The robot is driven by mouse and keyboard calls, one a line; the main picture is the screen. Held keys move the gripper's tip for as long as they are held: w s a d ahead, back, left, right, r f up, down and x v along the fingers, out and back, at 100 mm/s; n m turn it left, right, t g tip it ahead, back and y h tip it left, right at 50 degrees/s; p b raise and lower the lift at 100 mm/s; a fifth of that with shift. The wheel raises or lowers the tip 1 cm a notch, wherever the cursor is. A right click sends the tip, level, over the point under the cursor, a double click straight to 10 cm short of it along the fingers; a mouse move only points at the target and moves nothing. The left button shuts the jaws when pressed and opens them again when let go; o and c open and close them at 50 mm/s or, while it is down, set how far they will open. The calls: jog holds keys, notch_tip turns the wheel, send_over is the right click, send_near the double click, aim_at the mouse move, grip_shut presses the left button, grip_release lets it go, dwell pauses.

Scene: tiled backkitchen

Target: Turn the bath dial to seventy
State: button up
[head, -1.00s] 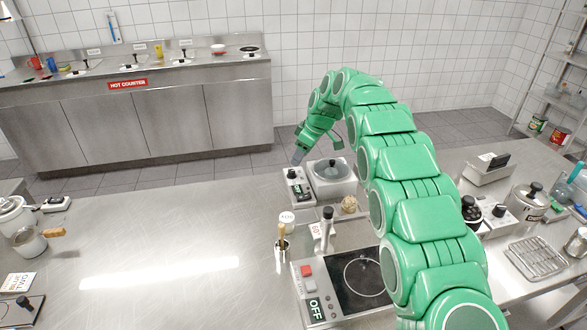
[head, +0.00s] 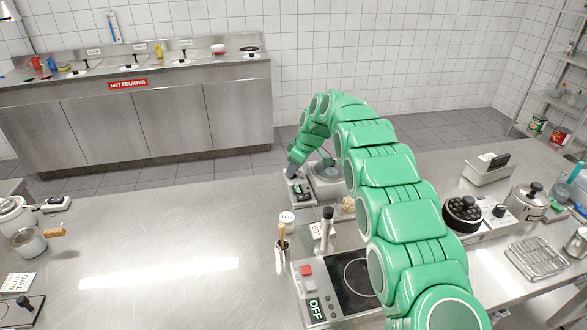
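The bath unit (head: 301,198) stands on the steel counter near the middle, with a small dark display (head: 304,196) on its front panel. A round lidded vessel (head: 326,182) is on its right side, partly hidden by my arm. My gripper (head: 292,171) points down at the back of the panel, where the bath dial is. The gripper covers the dial, so its setting cannot be read. Whether the fingers touch or grasp the dial is too small to tell. The display digits are not legible.
A hob (head: 355,283) with an OFF display and red button stands in front. A pot (head: 530,204) stands right.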

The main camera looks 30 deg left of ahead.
grip_shut()
jog(key=shift+m, duration=0.4)
jog(key=m+t, duration=0.1)
jog(key=m, duration=0.1)
jog(key=shift+s+m+t, duration=0.1)
jog(key=shift+m+t, duration=0.2)
jog(key=shift+m, duration=0.1)
jog(key=shift+s+m+t, duration=0.1)
jog(key=shift+m+t, duration=0.2)
jog(key=shift+m, duration=0.7)
jog(key=m+t, duration=0.1)
jog(key=m, duration=0.1)
jog(key=shift+m+h, duration=0.3)
jog(key=m+t+h, duration=0.1)
jog(key=m, duration=0.2)
jog(key=shift+s+a, duration=0.15)
jog(key=shift+a+m+t+h, duration=0.1)
jog(key=shift+m+t+h, duration=0.4)
jog(key=shift+m, duration=1.6)
